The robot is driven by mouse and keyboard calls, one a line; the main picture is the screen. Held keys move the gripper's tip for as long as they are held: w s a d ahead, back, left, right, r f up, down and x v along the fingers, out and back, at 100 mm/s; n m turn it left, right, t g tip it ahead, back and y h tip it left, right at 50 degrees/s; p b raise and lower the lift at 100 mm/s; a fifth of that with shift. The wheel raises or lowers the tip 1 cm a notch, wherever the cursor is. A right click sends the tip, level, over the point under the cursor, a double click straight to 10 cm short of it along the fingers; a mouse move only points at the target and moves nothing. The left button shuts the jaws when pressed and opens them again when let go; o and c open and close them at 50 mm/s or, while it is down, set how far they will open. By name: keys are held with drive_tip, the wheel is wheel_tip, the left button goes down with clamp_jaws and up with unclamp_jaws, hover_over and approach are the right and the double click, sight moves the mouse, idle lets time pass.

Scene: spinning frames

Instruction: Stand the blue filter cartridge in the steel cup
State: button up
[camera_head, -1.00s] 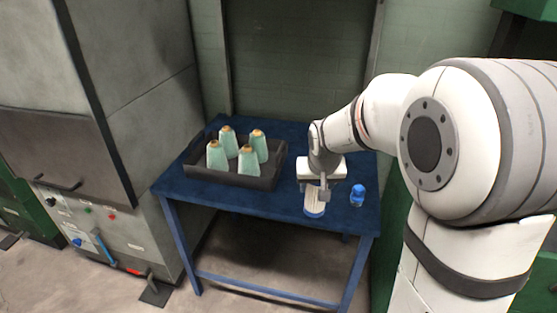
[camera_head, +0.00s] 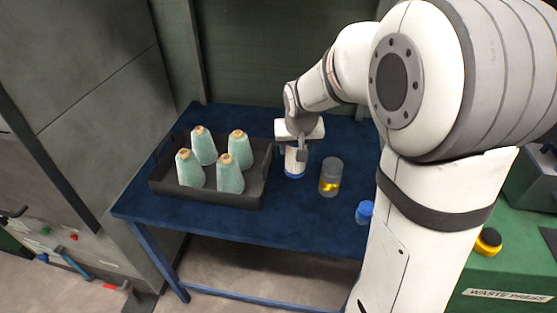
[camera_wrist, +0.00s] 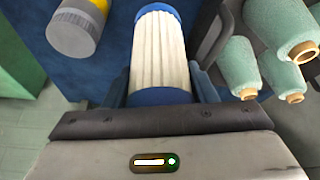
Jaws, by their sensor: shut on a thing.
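The blue filter cartridge (camera_head: 295,164) is a white pleated cylinder with blue ends. My gripper (camera_head: 297,148) is shut on it and holds it upright between the dark tray and a grey container. I cannot tell whether its lower end touches the table. In the wrist view the cartridge (camera_wrist: 160,48) sits between the fingers, its near blue end at the jaws. I cannot pick out the steel cup for certain. The grey cylindrical container (camera_head: 331,178), with yellow in its lower part, stands to the right of the cartridge. It also shows at upper left in the wrist view (camera_wrist: 74,32).
The dark tray (camera_head: 208,197) holds several green cones with tan tops on the blue table (camera_head: 250,224). A small blue-capped bottle (camera_head: 364,211) stands near the right edge, partly hidden by my arm. Front table space is clear. A green waste press (camera_head: 480,285) is at right.

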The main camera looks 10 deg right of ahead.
sight(295, 169)
wheel_tip(295, 169, down, 4)
drive_tip(key=shift+d+f, duration=0.1)
drive_tip(key=shift+f, duration=0.05)
drive_tip(key=shift+s+f+b, duration=0.1)
drive_tip(key=shift+f+b, duration=0.2)
drive_tip(key=shift+f, duration=1.75)
drive_tip(key=o, duration=1.1)
drive_tip(key=shift+o, duration=0.2)
